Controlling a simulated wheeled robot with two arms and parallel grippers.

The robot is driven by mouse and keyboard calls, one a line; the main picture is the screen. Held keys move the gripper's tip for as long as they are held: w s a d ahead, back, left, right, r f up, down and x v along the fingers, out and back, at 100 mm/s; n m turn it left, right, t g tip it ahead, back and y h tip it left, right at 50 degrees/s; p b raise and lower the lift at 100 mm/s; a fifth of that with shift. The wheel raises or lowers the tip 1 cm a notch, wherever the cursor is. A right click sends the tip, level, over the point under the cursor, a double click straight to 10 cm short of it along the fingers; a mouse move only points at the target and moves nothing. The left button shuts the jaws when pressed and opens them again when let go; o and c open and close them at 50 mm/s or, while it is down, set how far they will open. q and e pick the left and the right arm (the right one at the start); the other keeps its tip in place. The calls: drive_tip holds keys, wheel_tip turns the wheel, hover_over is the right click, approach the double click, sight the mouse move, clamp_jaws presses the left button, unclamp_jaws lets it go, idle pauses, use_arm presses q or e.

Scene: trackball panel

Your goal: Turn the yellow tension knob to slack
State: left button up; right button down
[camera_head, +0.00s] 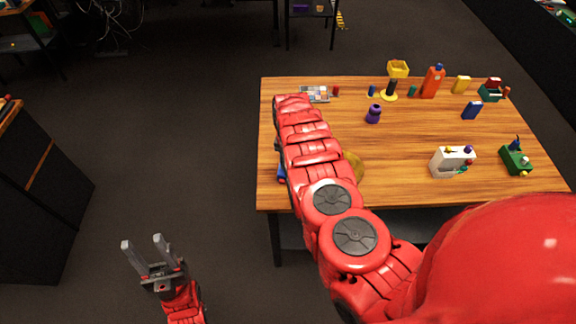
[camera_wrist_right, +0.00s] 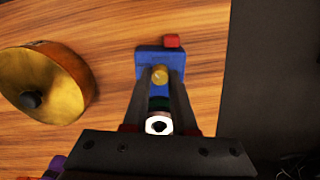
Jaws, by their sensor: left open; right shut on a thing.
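The blue panel (camera_wrist_right: 144,57) lies on the wooden table near its edge in the right wrist view. In the head view only a blue sliver (camera_head: 282,174) shows beside my right arm. The round yellow knob (camera_wrist_right: 160,77) sits on the panel between the fingertips of my right gripper (camera_wrist_right: 160,80), which is shut on it. I cannot read the knob's setting. A white ring with a black centre (camera_wrist_right: 158,125) shows nearer, between the fingers. In the head view my right arm hides the right gripper and the knob. My left gripper (camera_head: 143,240) is open and empty above the floor, left of the table.
A red block (camera_wrist_right: 172,41) is at the panel's far edge. A gold round object (camera_wrist_right: 75,75) lies left of the panel. The table (camera_head: 400,190) also holds a white box (camera_head: 446,163), a purple piece (camera_head: 373,114), an orange bottle (camera_head: 432,83) and several small items.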

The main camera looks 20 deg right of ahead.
drive_tip(key=m+b, duration=0.2)
drive_tip(key=m, duration=0.2)
drive_tip(key=shift+f, duration=0.15)
drive_tip(key=shift+m+b, duration=0.8)
drive_tip(key=shift+m, duration=1)
drive_tip(key=c, duration=0.7)
unclamp_jaws()
drive_tip(key=shift+r, duration=0.2)
wheel_tip(320, 180, up, 17)
drive_tip(key=b, duration=0.3)
drive_tip(key=shift+r, duration=0.1)
